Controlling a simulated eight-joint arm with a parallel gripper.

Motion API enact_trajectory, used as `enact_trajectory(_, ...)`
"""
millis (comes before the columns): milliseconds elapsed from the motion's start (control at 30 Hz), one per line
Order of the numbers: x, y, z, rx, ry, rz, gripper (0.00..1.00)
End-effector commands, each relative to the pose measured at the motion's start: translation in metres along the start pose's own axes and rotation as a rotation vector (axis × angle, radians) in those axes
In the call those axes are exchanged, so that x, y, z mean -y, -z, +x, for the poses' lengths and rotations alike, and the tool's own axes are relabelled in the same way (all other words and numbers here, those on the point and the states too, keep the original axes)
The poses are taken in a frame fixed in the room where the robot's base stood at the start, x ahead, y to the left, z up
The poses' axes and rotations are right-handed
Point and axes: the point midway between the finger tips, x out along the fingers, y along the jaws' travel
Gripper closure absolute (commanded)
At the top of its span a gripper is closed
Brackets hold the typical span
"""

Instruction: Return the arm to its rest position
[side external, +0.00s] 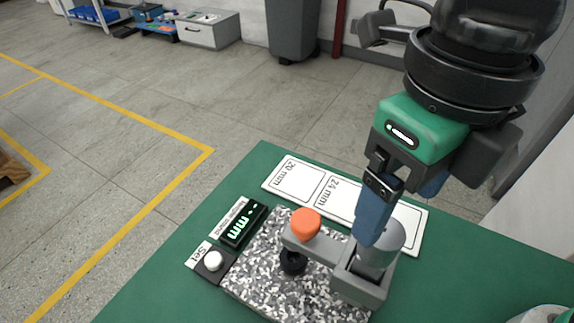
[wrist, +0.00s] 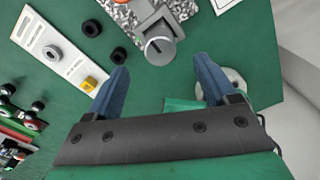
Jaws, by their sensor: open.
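My gripper (side external: 370,232) has blue fingers and hangs above the green table (side external: 140,285), in front of part of the grey gauge stand (side external: 352,284) in the side external view. In the wrist view my gripper (wrist: 160,75) is open, its fingers wide apart with nothing held between them. The gauge stand (wrist: 160,45) lies beyond the fingertips there. I cannot tell the exact height of the fingers over the table. No rest position is marked in view.
An orange knob (side external: 306,223) tops the gauge on a speckled slab (side external: 262,268). A display (side external: 243,225) and Set button (side external: 213,261) stand beside it. Black rings (wrist: 92,28) (wrist: 118,55), a yellow part (wrist: 89,84) and a pale disc (wrist: 236,84) lie on the table.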

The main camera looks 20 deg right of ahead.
Motion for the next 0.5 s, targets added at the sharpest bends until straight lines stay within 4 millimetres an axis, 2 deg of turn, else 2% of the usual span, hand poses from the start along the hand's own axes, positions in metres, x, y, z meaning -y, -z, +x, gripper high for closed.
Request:
enact_trajectory(267,0.004,-0.002,0.002,0.009,-0.005,0.055,0.22)
enact_trajectory(367,0.017,-0.009,0.006,0.038,-0.027,0.26,0.22)
enact_trajectory(467,0.042,-0.019,0.015,0.087,-0.074,0.626,0.22)
enact_trajectory(500,0.053,-0.024,0.019,0.109,-0.101,0.803,0.22)
